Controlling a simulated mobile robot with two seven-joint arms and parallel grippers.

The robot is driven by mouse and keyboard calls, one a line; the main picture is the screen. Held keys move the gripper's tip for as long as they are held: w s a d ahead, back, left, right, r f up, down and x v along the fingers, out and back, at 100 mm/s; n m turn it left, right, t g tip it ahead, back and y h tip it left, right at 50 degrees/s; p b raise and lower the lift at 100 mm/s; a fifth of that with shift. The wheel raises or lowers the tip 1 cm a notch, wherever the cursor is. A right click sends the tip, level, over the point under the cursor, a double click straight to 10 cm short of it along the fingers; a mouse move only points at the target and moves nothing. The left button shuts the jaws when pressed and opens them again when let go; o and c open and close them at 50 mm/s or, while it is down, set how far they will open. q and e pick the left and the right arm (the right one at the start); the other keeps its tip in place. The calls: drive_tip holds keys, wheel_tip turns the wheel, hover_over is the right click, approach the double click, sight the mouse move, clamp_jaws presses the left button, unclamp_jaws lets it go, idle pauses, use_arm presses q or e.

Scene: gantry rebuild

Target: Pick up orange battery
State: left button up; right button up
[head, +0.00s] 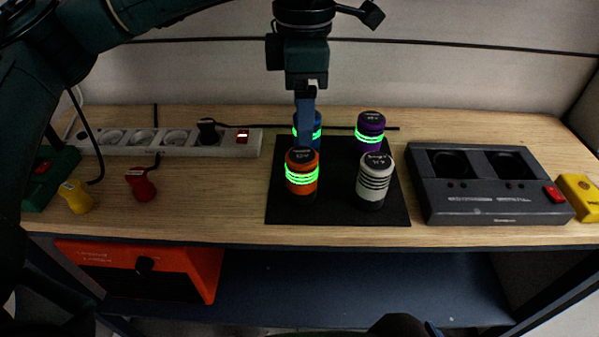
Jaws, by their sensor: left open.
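The orange battery (302,185) stands upright on a black mat (337,213), with green lit bands around it. It is at the front left of a group on the mat. My left gripper (305,120) hangs down just behind and above the orange battery, in front of the blue battery (314,132), which it partly hides. The gripper is open, seen nearly edge-on, and nothing shows held in it. I cannot tell whether it touches any battery. My right gripper is not in view.
A purple battery (370,130) and a white battery (374,182) stand close by on the mat. A dark charger (487,205) with two wells sits to the right. A power strip (180,143) lies at back left. Bare wood (215,205) lies left of the mat.

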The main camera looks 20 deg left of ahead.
sight(302, 154)
use_arm(q)
wheel_tip(302, 154, down, 4)
drive_tip(key=shift+f, duration=0.1)
drive_tip(key=shift+s+f+p, duration=0.15)
drive_tip(key=shift+f+p, duration=0.1)
drive_tip(key=shift+f, duration=1.05)
drive_tip(key=shift+s+f+p, duration=0.15)
drive_tip(key=shift+f+p, duration=0.1)
drive_tip(key=shift+f, duration=1.05)
drive_tip(key=shift+r, duration=0.1)
drive_tip(key=c, duration=1.3)
